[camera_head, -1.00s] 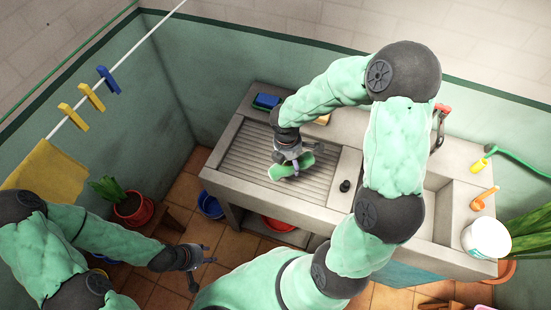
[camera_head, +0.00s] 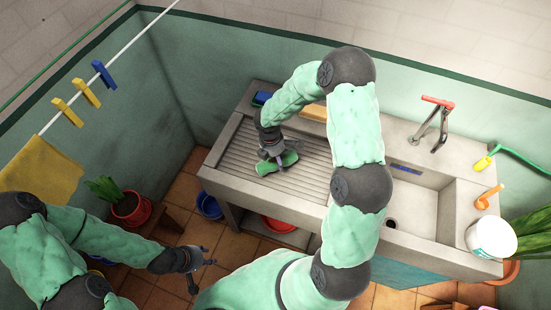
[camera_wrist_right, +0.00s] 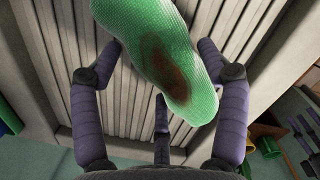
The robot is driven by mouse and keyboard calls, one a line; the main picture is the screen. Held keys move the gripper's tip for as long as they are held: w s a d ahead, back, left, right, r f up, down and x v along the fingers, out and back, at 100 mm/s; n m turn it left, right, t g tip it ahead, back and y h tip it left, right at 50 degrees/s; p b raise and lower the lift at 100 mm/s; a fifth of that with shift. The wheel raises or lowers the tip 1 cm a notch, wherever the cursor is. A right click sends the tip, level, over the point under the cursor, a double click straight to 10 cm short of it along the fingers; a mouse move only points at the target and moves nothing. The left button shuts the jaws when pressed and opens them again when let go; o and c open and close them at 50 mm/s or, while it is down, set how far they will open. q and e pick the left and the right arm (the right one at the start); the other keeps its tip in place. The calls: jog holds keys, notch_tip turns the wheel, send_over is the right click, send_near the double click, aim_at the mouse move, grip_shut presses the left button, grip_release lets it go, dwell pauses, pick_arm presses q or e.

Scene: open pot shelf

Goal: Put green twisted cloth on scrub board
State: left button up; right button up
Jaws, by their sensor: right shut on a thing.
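The green twisted cloth (camera_head: 267,167) is over the ridged scrub board (camera_head: 235,158) at the left of the stone sink unit. In the right wrist view the cloth (camera_wrist_right: 150,45) is long, rounded and has a brown stain. My right gripper (camera_head: 276,156) is shut on the cloth, its purple-grey fingers (camera_wrist_right: 160,75) around it, with the board's ridges (camera_wrist_right: 130,110) behind. I cannot tell whether the cloth touches the board. My left gripper (camera_head: 204,270) is open and empty, low over the tiled floor, well away from the cloth.
A blue-green sponge (camera_head: 262,98) and a tan bar (camera_head: 313,113) lie along the back ledge. The basin (camera_head: 420,208), red-handled tap (camera_head: 435,120) and white tub (camera_head: 491,238) are to the right. My right arm hides part of the unit's middle.

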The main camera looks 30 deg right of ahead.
jog(key=shift+f, duration=0.2)
jog(key=shift+f, duration=0.15)
jog(key=o, duration=1.3)
jog(key=shift+r, duration=0.45)
notch_tip(320, 180, up, 12)
jog(key=a+p, duration=0.1)
jog(key=p, duration=0.2)
jog(key=shift+w+a+f, duration=0.15)
jog(key=shift+a+f, duration=0.05)
jog(key=shift+f, duration=0.05)
